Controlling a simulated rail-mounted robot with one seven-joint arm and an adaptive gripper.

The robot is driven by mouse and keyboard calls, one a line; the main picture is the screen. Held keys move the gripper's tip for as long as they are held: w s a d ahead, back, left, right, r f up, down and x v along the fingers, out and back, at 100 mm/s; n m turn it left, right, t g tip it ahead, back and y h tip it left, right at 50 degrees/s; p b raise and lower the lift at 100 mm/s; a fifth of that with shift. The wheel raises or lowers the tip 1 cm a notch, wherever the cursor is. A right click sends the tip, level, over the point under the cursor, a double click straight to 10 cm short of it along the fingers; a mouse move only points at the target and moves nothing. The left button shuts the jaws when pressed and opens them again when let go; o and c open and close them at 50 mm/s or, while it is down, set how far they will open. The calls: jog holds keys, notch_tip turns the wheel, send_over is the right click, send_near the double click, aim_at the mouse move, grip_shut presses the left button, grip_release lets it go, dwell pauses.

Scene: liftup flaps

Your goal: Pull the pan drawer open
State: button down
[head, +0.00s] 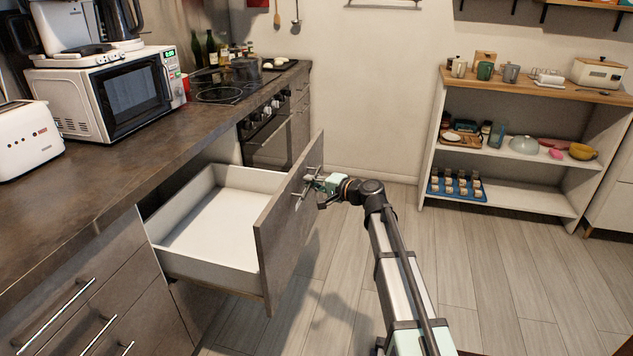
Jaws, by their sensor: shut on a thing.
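The pan drawer (210,233) is a wide, white-lined drawer below the dark counter, and it stands pulled well out. Its inside looks empty. Its dark grey front panel (290,225) faces right, toward my arm. My gripper (313,184) is at the upper part of the front panel, on the outer side. It is shut on the metal drawer handle (303,190), which is partly hidden by the fingers.
Closed drawers with bar handles (60,315) are at the lower left. The oven (267,135) and hob (222,93) are beyond the drawer. A microwave (120,90) and toaster (25,138) stand on the counter. An open shelf unit (520,180) is at the right, with clear floor between.

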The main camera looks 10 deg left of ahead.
jog(key=c, duration=1.2)
grip_release()
jog(key=shift+a, duration=0.1)
jog(key=v, duration=1.2)
